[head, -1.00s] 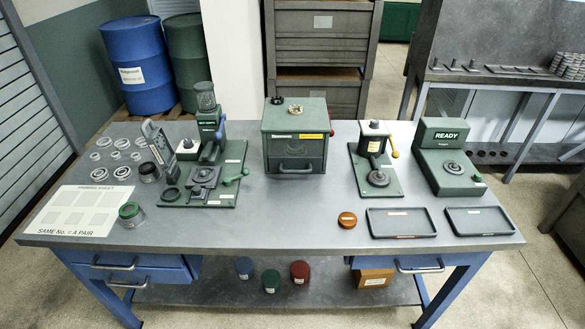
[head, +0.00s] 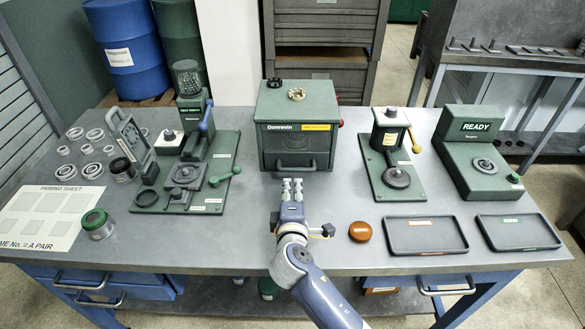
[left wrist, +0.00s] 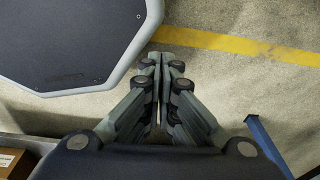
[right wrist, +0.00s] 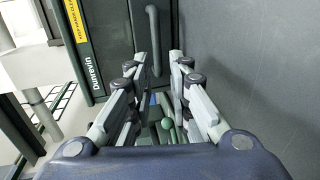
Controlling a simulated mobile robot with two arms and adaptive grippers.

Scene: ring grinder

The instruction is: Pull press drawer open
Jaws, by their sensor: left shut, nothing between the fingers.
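The green box-shaped press (head: 297,122) stands at the back middle of the table, with a drawer front low on its near face. The grey drawer handle (head: 295,169) shows just beyond my right gripper (head: 292,184). In the right wrist view the handle (right wrist: 153,42) lies ahead of my right gripper (right wrist: 159,56), whose fingers are apart with nothing between them. I cannot tell whether the fingertips touch the handle. My left gripper (left wrist: 165,58) is shut and empty over the floor in the left wrist view; the head view does not show it.
A lever station (head: 190,170) stands left of the press, and another small press (head: 393,155) with a yellow knob stands right. An orange puck (head: 360,232) and two dark trays (head: 430,235) lie at the front right.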

